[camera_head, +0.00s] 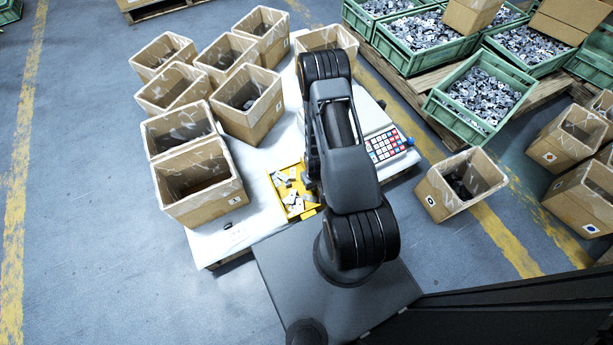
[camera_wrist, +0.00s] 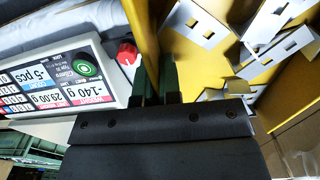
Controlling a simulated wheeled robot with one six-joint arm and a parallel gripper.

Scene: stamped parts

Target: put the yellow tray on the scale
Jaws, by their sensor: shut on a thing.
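The yellow tray (camera_head: 309,213) with several small metal parts in it is on the left of my arm in the head view, over the white table. In the wrist view its yellow wall (camera_wrist: 145,30) runs into my gripper (camera_wrist: 160,82), which is shut on it. The head view hides my gripper behind the arm. The scale (camera_head: 378,127) is partly hidden behind my arm, with its keypad showing on the right. The wrist view shows the scale's panel (camera_wrist: 75,82) upside down, left of the tray, with readings and a red knob. I cannot tell whether the tray touches the table.
Several open cardboard boxes (camera_head: 200,183) crowd the left and back of the white table (camera_head: 238,233). Green crates (camera_head: 478,98) full of metal parts stand on pallets at upper right.

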